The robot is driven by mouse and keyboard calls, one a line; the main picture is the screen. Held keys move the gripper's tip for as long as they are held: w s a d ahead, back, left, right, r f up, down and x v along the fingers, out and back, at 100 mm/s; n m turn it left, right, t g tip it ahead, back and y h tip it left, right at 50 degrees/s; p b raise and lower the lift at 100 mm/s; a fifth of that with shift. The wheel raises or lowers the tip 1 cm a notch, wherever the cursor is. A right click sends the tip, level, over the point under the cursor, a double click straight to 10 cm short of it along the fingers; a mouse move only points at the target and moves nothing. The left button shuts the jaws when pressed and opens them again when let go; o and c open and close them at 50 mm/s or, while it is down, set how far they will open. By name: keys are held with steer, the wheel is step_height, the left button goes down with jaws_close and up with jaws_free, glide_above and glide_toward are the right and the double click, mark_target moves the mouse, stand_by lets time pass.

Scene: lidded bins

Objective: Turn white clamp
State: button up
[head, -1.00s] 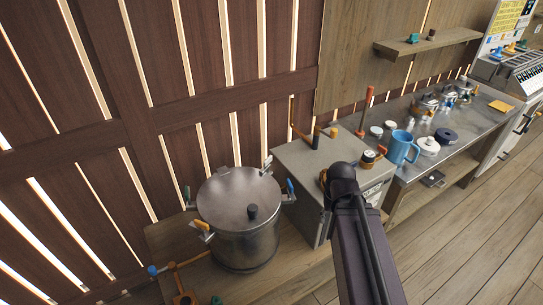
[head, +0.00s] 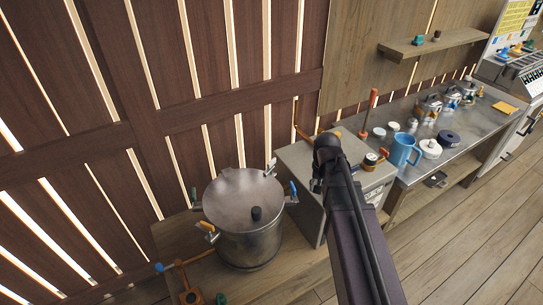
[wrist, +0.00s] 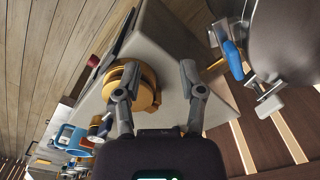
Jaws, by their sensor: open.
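A steel pot (head: 248,235) with a lid (head: 240,190) stands at the lower middle of the head view. A pale clamp (head: 270,166), seemingly the white one, sits at the back right of its rim. Its lever position is too small to tell. My gripper is mostly hidden behind my arm in the head view. In the wrist view my gripper (wrist: 160,76) is open and empty, over a grey box (wrist: 175,45). The pot lid (wrist: 285,40) and a blue-handled clamp (wrist: 234,60) are at right, apart from the fingers.
Clamps with blue (head: 293,190), orange (head: 207,227) and green (head: 194,196) handles also sit around the pot. The grey box (head: 300,170) beside it carries orange parts. A counter (head: 455,130) holds a blue mug (head: 403,149). A slatted wall (head: 90,100) stands behind.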

steer(key=w+a+r+m+p, duration=0.2)
steer(key=w+a+r+p, duration=0.35)
steer(key=w+a, duration=0.45)
step_height(320, 180, up, 4)
steer(key=m+p, duration=0.2)
glide_above(272, 160)
steer(key=shift+s+f, duration=0.15)
steer(key=shift+f, duration=0.2)
step_height(272, 160, down, 13)
steer(key=b, duration=1.3)
steer(key=shift+f, duration=0.2)
jaws_close()
